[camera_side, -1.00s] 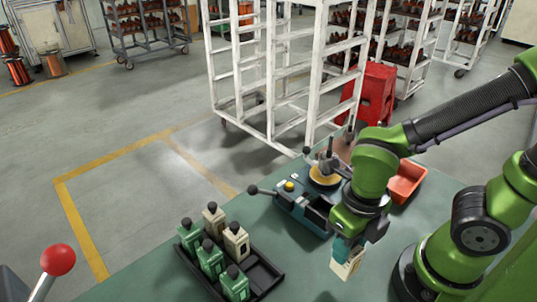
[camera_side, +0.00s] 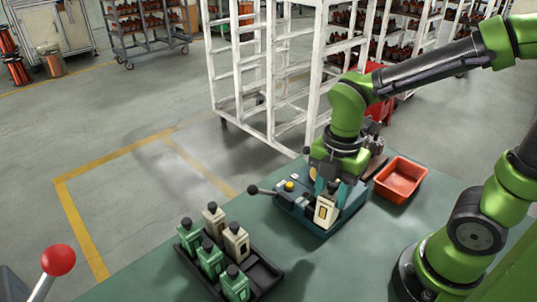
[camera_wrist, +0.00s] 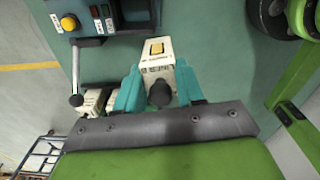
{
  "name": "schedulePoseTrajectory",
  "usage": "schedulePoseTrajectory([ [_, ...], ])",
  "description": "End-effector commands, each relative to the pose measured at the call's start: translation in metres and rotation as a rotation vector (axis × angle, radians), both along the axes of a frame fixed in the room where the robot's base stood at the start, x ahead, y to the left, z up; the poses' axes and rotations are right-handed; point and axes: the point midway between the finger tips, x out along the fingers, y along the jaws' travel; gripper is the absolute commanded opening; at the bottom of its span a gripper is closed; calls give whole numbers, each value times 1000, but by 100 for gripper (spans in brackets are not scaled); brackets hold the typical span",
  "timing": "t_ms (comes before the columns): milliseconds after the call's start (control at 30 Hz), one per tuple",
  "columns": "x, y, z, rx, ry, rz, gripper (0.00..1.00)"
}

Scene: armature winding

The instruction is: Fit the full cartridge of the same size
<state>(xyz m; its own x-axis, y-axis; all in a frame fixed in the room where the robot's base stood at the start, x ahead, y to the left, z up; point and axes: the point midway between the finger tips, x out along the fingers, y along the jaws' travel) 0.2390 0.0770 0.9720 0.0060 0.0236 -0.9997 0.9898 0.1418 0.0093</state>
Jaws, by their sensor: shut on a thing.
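My gripper (camera_side: 328,186) is shut on a cream cartridge (camera_side: 325,213) with a black knob. In the wrist view the teal fingers (camera_wrist: 158,92) grip this cartridge (camera_wrist: 155,52) around its knob end, and a yellow window shows on its face. In the side view the cartridge hangs upright over the front of the blue winding machine (camera_side: 290,203), hiding part of it. In the wrist view the machine (camera_wrist: 88,10) and its dark slot (camera_wrist: 136,12) lie just beyond the cartridge, which looks outside the slot. The gap's height is unclear.
A black tray (camera_side: 265,279) holds cream cartridges (camera_side: 236,243) and green cartridges (camera_side: 210,260), with an empty place at its right. The machine's lever (camera_side: 262,191) sticks out left. A red-orange bin (camera_side: 400,180) stands right of the machine. The bench front is clear.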

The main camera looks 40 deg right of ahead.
Motion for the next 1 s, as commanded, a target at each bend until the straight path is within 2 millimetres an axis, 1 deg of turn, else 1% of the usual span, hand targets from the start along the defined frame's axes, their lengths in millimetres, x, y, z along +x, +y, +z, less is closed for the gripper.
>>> schedulePoseTrajectory([
  [33,7,-6,3,0,0,-132,3],
  [100,13,-13,7,-1,4,-316,3],
  [400,33,-40,23,-5,14,-1079,3],
  [500,37,-45,28,-6,15,-1296,3],
  [600,39,-47,31,-7,16,-1470,3],
  [700,38,-48,32,-10,20,-1592,3],
  [800,37,-47,32,-13,24,-1669,3],
  [1000,37,-47,25,-15,27,-1710,3],
])
